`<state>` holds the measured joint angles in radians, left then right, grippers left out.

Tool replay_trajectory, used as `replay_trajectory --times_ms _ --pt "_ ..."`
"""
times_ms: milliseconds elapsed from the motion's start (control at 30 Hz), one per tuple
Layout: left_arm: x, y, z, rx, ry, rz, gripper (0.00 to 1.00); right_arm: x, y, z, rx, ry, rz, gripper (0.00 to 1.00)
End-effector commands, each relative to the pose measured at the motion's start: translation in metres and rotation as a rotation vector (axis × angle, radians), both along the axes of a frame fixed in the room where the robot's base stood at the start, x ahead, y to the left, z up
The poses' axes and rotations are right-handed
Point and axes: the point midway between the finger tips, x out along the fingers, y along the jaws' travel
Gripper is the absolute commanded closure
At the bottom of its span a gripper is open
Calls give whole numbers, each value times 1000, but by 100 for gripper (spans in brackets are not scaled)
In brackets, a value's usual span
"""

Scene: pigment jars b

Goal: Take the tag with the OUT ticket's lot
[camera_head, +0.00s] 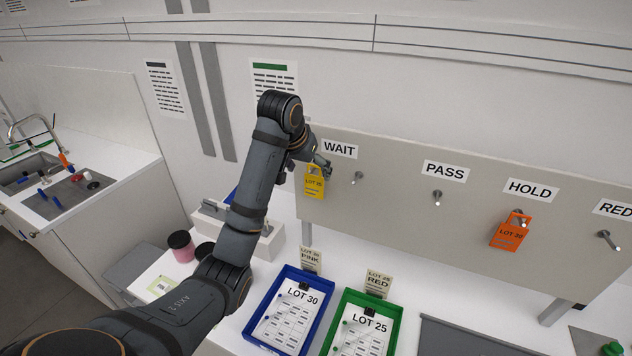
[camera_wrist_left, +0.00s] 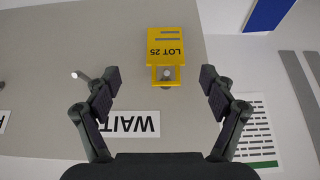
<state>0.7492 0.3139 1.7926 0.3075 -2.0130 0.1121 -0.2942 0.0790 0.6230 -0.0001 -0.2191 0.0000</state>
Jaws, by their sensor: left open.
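A yellow tag (camera_head: 314,187) marked LOT 25 hangs on a peg at the left end of the grey board, near the WAIT sign (camera_head: 339,149). My left gripper (camera_head: 322,168) is open at the top of this tag. In the left wrist view the tag (camera_wrist_left: 166,42) appears upside down, with its holed end around the peg and between the two open fingers (camera_wrist_left: 160,78), apart from both. An orange tag (camera_head: 510,231) marked LOT 30 hangs under the HOLD sign (camera_head: 531,189). I cannot make out the word OUT on any ticket. My right gripper is not in view.
A blue tray (camera_head: 258,306) with a LOT 30 sheet and a green tray (camera_head: 391,343) with a LOT 25 sheet stand below the board. Bare pegs show beside WAIT (camera_head: 357,178) and under PASS (camera_head: 437,197). A pink jar (camera_head: 182,252) stands left of my arm.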

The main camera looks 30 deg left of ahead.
Motion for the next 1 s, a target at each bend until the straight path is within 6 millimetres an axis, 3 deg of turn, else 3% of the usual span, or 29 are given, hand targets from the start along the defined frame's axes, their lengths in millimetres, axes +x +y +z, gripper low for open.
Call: replay_trajectory --times_ms 33,167,333,500,600,700,833,1000 --pt "3 0 -12 -2 -1 0 17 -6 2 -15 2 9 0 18" --pt "11 0 -29 -1 -1 0 17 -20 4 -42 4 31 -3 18" --pt "23 2 -41 -1 2 0 17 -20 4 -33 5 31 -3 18" --pt "26 2 -44 0 -1 0 17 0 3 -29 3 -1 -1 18" --pt "31 6 -49 1 5 0 17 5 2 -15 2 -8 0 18" --pt "41 11 -62 1 6 0 17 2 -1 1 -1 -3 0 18" --pt "51 11 -81 -1 3 0 17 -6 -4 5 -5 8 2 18" --pt "53 11 -88 1 -1 -1 17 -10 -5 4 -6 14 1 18"
